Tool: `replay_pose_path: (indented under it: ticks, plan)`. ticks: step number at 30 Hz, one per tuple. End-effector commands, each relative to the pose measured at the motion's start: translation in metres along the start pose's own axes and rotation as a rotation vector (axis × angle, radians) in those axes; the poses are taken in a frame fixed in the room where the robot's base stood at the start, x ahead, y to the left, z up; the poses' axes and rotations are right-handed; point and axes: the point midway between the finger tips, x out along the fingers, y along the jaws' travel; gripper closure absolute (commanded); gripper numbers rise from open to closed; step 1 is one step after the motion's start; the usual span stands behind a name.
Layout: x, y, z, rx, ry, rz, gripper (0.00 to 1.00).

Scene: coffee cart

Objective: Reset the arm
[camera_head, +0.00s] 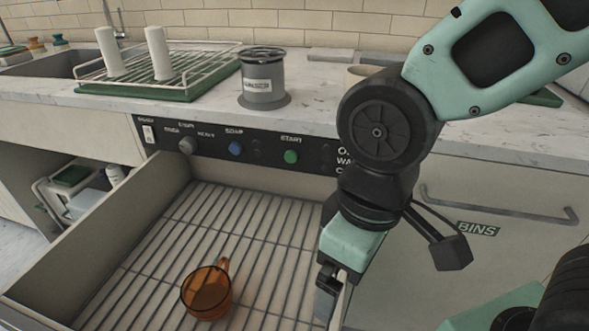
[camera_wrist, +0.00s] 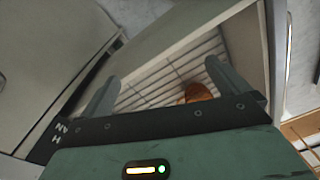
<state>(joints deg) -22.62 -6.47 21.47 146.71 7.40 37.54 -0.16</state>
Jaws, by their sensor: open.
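My gripper (camera_head: 328,292) hangs pointing down at the right side of the open dishwasher drawer (camera_head: 95,262).
The control panel (camera_head: 265,150) has a green start button. A grey canister (camera_head: 263,78) and a green drying rack (camera_head: 150,92) with two white cylinders stand on the counter. A BINS front with a handle (camera_head: 500,204) is right of my arm. Most of the rack is clear.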

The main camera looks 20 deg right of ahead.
Motion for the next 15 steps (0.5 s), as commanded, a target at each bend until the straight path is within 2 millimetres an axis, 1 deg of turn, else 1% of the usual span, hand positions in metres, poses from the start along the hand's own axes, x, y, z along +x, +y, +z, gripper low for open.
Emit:
replay_pose_path:
  ticks: [1, 5, 15]
  plan:
    - [-0.015, -0.001, -0.001, 0.000, 0.001, 0.000, 0.00]
    - [-0.047, -0.002, -0.002, 0.001, 0.001, 0.000, 0.00]
    - [-0.154, -0.006, -0.005, 0.002, 0.001, 0.000, 0.00]
